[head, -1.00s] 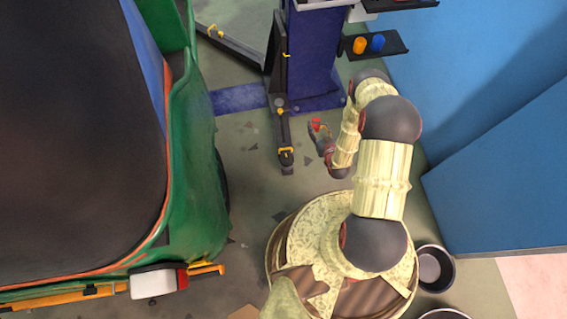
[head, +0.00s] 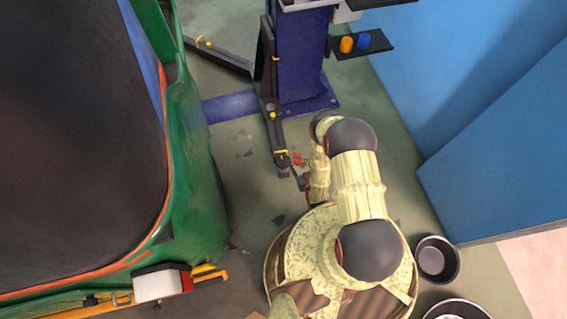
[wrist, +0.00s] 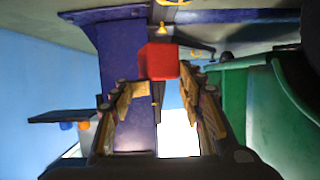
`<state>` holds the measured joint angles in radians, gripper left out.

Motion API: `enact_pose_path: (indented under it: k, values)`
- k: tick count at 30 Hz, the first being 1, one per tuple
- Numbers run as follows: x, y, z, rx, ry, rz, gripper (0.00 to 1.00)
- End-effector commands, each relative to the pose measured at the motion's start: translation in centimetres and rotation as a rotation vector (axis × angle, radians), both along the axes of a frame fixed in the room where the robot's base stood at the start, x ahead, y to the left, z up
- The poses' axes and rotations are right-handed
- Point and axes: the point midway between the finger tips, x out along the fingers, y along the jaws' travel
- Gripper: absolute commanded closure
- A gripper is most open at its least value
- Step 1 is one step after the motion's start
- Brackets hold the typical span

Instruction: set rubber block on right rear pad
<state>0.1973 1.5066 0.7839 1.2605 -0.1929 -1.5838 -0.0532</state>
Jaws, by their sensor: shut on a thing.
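The red rubber block (wrist: 158,62) sits between the fingertips of my gripper (wrist: 155,85) in the wrist view. My gripper (head: 300,172) is shut on it. In the head view the block (head: 298,158) is a small red spot just right of the end of the dark lift arm. That arm's end has a yellow-edged pad (head: 281,153); my gripper is close beside it. Whether the block is over or touching the pad cannot be told. In the wrist view a yellow piece of the lift arm (wrist: 162,29) shows beyond the block.
The blue lift post (head: 300,65) stands behind the lift arm. A shelf (head: 375,43) with an orange and a blue piece is on its right. The green rickshaw (head: 195,190) fills the left. Blue panels (head: 500,150) and bowls (head: 437,258) are at the right.

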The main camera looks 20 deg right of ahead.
Motion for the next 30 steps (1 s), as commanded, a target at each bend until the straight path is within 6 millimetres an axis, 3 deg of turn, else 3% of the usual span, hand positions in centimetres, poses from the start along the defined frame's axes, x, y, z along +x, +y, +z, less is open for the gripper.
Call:
enact_pose_path:
  k: [5, 12, 20, 27, 30]
  values:
    - [3.0, 2.6, -1.9, -0.001, -0.004, 0.007, 0.93]
    - [5.2, 4.4, -5.8, 0.000, -0.002, 0.003, 0.93]
    - [6.2, 5.1, -7.0, 0.000, -0.002, 0.001, 0.93]
    - [6.5, 5.4, -10.3, 0.001, 0.000, -0.001, 0.93]
    - [6.6, 5.4, -10.6, 0.000, -0.002, 0.000, 0.93]
